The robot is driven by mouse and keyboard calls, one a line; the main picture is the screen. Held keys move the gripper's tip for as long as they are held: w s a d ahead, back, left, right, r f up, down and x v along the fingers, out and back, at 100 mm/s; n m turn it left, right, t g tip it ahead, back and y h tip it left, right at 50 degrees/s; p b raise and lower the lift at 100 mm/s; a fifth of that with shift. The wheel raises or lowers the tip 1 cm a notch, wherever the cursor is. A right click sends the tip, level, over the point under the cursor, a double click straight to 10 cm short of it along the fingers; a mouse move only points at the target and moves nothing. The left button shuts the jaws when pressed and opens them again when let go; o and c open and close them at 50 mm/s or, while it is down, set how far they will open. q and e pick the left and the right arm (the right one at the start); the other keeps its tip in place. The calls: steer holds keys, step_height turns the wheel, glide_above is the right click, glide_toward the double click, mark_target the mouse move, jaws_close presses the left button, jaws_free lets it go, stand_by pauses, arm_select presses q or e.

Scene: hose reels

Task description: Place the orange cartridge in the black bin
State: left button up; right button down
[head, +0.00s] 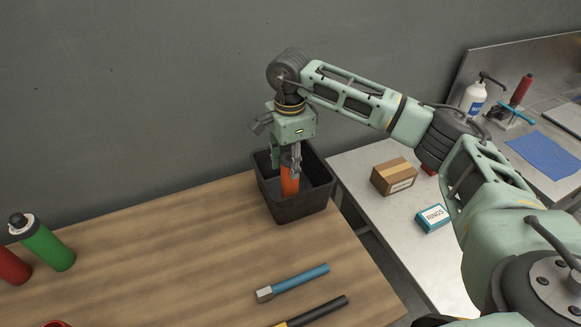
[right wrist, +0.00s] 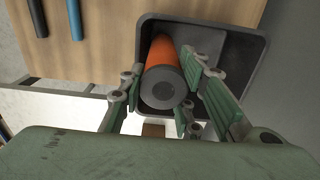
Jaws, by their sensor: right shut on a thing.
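The orange cartridge (head: 290,182) has a dark grey cap and hangs upright between the fingers of my right gripper (head: 287,160). The right gripper is shut on its capped upper end. In the head view the cartridge's lower part is inside the black bin (head: 299,208), below the rim. In the right wrist view the cartridge (right wrist: 162,60) points down into the bin (right wrist: 243,50), with the gripper fingers (right wrist: 162,90) on both sides. I cannot tell whether it touches the bin floor. My left gripper does not show.
The bin stands at the wooden table's (head: 190,235) far right corner, near the wall. A green bottle (head: 47,245), a blue-handled tool (head: 293,282) and a black-handled tool (head: 312,312) lie or stand apart from it. A cardboard box (head: 394,177) and a RINGS box (head: 432,218) sit on the white table.

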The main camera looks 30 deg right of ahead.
mark_target(290, 184)
step_height(290, 184, down, 3)
steer(key=shift+f+p, duration=0.15)
steer(key=shift+p, duration=0.15)
steer(key=c, duration=1.7)
jaws_free()
steer(key=shift+c, duration=0.2)
steer(key=o, duration=0.5)
steer(key=shift+c, duration=0.2)
